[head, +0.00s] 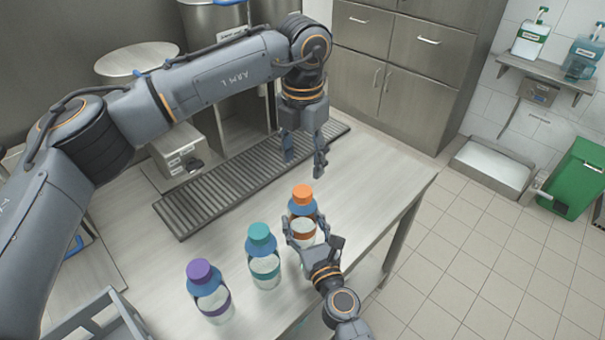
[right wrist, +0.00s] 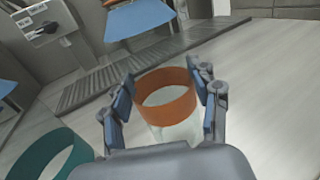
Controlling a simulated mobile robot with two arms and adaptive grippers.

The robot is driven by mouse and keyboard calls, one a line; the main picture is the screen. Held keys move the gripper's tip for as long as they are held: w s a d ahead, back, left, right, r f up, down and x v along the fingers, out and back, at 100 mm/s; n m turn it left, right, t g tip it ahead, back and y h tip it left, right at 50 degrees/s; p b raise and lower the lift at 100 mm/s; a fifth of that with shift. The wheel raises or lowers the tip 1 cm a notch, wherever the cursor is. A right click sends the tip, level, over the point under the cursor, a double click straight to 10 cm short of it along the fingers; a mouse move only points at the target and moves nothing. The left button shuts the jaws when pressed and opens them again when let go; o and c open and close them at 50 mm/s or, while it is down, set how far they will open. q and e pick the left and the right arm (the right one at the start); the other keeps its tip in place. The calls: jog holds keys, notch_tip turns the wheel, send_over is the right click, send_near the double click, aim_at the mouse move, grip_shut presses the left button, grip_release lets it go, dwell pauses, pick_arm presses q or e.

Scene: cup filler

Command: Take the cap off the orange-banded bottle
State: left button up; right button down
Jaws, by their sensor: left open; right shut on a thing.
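The orange-banded bottle (head: 301,233) stands upright on the table, with its orange cap (head: 302,194) on top. My right gripper (head: 309,240) is shut around the bottle's body at the orange band. In the right wrist view the band (right wrist: 166,93) shows between the two fingers (right wrist: 166,105), with the blue shoulder above it. My left gripper (head: 304,164) is open and empty, pointing down above the table, a little behind and above the orange cap. It does not touch the cap.
A teal-capped bottle (head: 263,262) and a purple-capped bottle (head: 209,290) stand upright to the left. A grey slatted conveyor (head: 225,190) runs behind them. A grey crate (head: 93,328) is at the front left. The table right of the orange-banded bottle is clear.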

aim_at(302, 191)
pick_arm(q)
jog(key=m, duration=0.3)
jog(key=shift+m, duration=0.4)
jog(key=m, duration=0.3)
jog(key=shift+m, duration=0.4)
jog(key=m, duration=0.5)
jog(key=shift+m, duration=0.3)
jog(key=m, duration=0.7)
jog(key=shift+m, duration=0.3)
jog(key=m, duration=0.3)
jog(key=shift+m, duration=0.3)
jog(key=m, duration=0.3)
jog(key=shift+w+m, duration=0.1)
jog(key=shift+m, duration=0.3)
jog(key=shift+f, duration=4)
jog(key=shift+c, duration=0.2)
